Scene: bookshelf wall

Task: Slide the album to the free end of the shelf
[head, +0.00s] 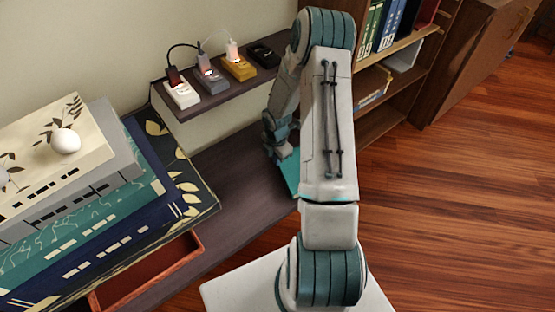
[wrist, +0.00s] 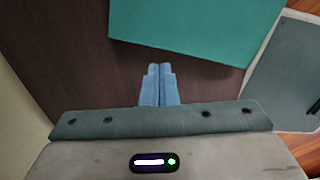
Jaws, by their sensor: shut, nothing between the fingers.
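A flat teal album (head: 289,173) lies on the dark wooden shelf (head: 228,162), partly hidden behind my arm in the head view. In the wrist view the album (wrist: 195,28) fills the upper middle, its near edge slanting across the dark shelf (wrist: 75,60). My gripper (wrist: 160,66) has its two blue fingers together with nothing between them. The fingertips show just short of the album's near edge; I cannot tell whether they touch it. In the head view the fingertips are hidden.
A stack of large books (head: 95,215) with a white ball (head: 66,141) on top stands at the left. A small raised ledge (head: 215,98) holds several plugged-in devices. A bookcase (head: 400,85) stands at the right. Dark shelf surface between stack and album is bare.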

